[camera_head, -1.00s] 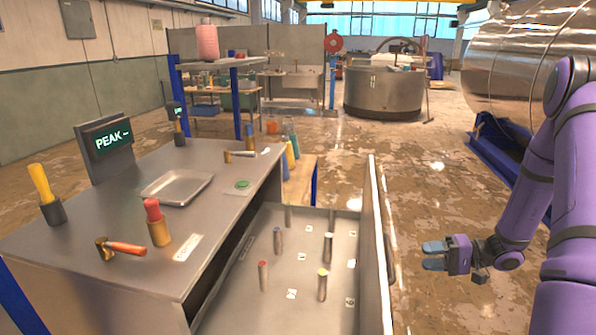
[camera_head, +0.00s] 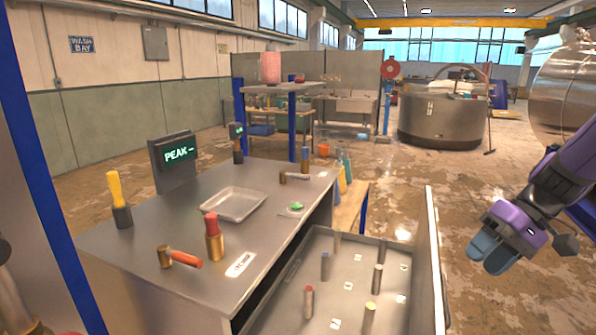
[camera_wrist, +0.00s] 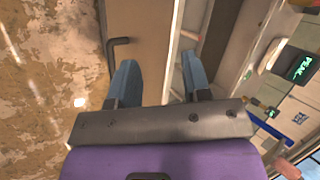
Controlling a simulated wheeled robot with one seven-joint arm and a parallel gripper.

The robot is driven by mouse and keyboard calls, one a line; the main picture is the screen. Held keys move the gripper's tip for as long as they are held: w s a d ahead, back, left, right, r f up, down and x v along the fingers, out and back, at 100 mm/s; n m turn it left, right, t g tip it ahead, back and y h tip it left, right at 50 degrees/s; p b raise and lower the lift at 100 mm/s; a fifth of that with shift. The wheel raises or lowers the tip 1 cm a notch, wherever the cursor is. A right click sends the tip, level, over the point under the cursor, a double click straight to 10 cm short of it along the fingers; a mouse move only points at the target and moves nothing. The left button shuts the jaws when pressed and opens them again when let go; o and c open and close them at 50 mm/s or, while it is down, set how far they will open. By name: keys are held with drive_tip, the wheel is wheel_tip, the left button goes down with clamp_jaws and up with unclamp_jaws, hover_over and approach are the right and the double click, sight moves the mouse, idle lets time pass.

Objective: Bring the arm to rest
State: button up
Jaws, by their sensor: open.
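My gripper (camera_head: 493,251) is at the right of the head view, on my purple arm, with blue fingers. It is in the air to the right of the open drawer (camera_head: 432,262), apart from it. In the wrist view my gripper (camera_wrist: 158,82) shows its two blue fingers spread apart with nothing between them. Beyond the fingertips lies the drawer's front panel (camera_wrist: 146,45) with a dark bar handle (camera_wrist: 112,65).
The drawer holds several upright pegs. The floor (camera_head: 450,200) behind my gripper is clear. A round tank (camera_head: 440,120) stands farther back.

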drive_tip(key=s+a+r+t+h, duration=0.3)
drive_tip(key=s+r+t+h, duration=0.3)
drive_tip(key=s+r, duration=0.6)
drive_tip(key=shift+s+r+h, duration=0.35)
drive_tip(key=shift+s+h, duration=0.35)
